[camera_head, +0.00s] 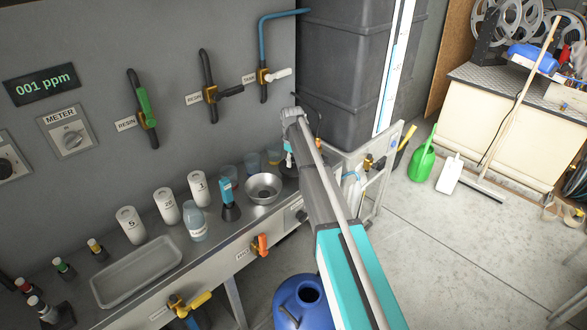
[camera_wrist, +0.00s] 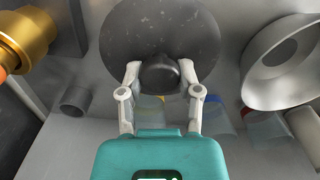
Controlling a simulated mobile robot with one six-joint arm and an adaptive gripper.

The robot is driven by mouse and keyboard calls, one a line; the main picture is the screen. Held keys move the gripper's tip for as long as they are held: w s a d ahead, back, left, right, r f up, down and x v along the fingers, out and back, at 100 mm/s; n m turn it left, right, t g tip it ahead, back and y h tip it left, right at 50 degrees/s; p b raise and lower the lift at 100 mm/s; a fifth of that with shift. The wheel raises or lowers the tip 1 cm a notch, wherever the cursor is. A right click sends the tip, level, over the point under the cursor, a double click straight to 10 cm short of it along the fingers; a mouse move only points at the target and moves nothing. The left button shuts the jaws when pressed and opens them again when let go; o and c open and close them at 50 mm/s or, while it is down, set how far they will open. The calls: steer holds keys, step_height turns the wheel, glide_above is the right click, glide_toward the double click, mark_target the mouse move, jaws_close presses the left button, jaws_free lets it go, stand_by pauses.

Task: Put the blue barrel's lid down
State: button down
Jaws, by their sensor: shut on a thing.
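The lid (camera_wrist: 130,30) is a dark grey, speckled disc with a round black knob (camera_wrist: 158,76). My gripper (camera_wrist: 158,70) has its two pale fingers on either side of the knob, shut on it. In the head view my gripper (camera_head: 289,152) is at the far right end of the steel bench, and only a dark sliver of the lid (camera_head: 287,171) shows beside my arm. I cannot tell whether the lid touches the bench. The blue barrel (camera_head: 292,302) stands on the floor at the bottom, its round top opening uncovered, partly hidden by my arm.
A steel bowl (camera_head: 263,188) is close beside the lid. Several clear cups (camera_head: 252,161) stand near the wall. A bottle with a blue top (camera_head: 228,199), white canisters (camera_head: 167,206) and a tray (camera_head: 137,271) fill the bench leftward. An orange-handled valve (camera_head: 260,246) juts from its front.

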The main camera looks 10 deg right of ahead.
mark_target(293, 159)
steer(key=shift+f+b, duration=0.85)
steer(key=shift+f, duration=0.4)
steer(key=shift+f, duration=0.15)
steer(key=shift+c, duration=1.5)
jaws_free()
steer(key=shift+r, duration=0.25)
step_height(293, 159, up, 12)
steer(key=p, duration=1.2)
steer(key=shift+s, duration=0.1)
steer(key=s+m, duration=0.9)
steer(key=s, duration=2.6)
steer(key=shift+s+d, duration=0.25)
steer(key=shift+d, duration=0.1)
